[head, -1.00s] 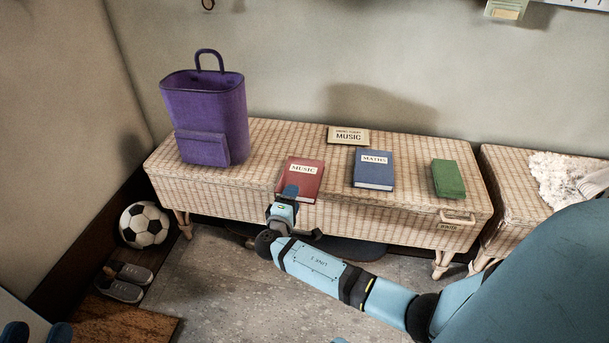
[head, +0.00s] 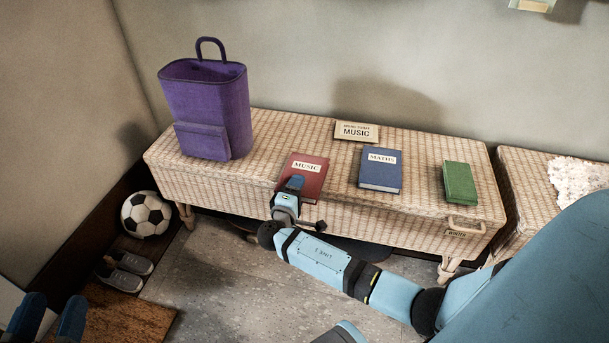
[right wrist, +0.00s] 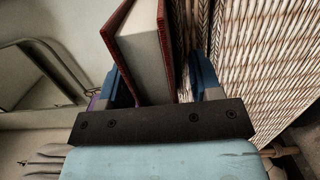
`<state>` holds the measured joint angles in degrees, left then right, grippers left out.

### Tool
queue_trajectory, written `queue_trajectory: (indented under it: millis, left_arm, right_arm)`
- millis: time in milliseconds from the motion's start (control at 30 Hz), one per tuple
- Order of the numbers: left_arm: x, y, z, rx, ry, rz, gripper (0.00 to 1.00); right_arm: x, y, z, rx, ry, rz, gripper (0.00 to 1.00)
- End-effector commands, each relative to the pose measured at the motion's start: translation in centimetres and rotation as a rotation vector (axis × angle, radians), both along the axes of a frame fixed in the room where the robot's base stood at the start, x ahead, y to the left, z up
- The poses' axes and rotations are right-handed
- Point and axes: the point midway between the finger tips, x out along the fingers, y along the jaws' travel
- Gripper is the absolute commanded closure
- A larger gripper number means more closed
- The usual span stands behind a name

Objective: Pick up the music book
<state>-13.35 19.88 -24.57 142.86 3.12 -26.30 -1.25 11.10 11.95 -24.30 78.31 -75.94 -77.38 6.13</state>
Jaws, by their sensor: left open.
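The red music book (head: 309,168) lies flat near the front edge of the wicker bench (head: 270,130), with a white MUSIC label. My right gripper (head: 293,184) is at its front edge, one finger showing over the cover. In the right wrist view the end of the book (right wrist: 146,55) sits between the two fingers of this gripper (right wrist: 160,88). A gap shows between the book and the right-hand finger, so the jaws are open around it. My left gripper (head: 48,317) is open at the lower left corner, far from the book.
A blue maths book (head: 380,174) and a green book (head: 460,182) lie to the right. A MUSIC sign (head: 356,131) stands behind. A purple bag (head: 208,108) stands at the left end. A football (head: 146,215) and shoes (head: 124,270) are on the floor.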

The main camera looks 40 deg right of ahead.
Motion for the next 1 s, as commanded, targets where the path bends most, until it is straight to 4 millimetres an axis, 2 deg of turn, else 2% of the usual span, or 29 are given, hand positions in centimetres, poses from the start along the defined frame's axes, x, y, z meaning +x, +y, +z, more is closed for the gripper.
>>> queue_trajectory:
  millis: [33,267,533,667,867,1000]
  left_arm:
    - [0.0,0.0,0.0,0.000,0.000,0.000,0.57]
    - [0.0,-0.1,0.1,-0.005,-0.001,0.001,0.57]
    - [0.0,-0.1,0.3,-0.012,0.000,0.003,0.57]
    - [0.0,-0.1,0.6,-0.016,0.006,0.001,0.57]
    - [-0.3,-0.3,1.2,-0.043,0.067,-0.008,0.57]
    - [-1.4,-0.9,0.3,-0.118,0.204,-0.005,0.57]
  right_arm:
    - [0.0,0.0,0.0,0.000,0.000,0.000,0.46]
    - [0.0,0.0,0.0,0.000,0.000,0.000,0.99]
    - [0.0,0.0,0.1,-0.001,-0.001,0.000,1.00]
    - [0.0,0.0,0.9,0.000,-0.002,0.000,1.00]
    - [0.0,0.0,3.9,0.000,-0.004,0.000,1.00]
    - [0.0,0.0,7.7,0.001,-0.004,0.001,1.00]
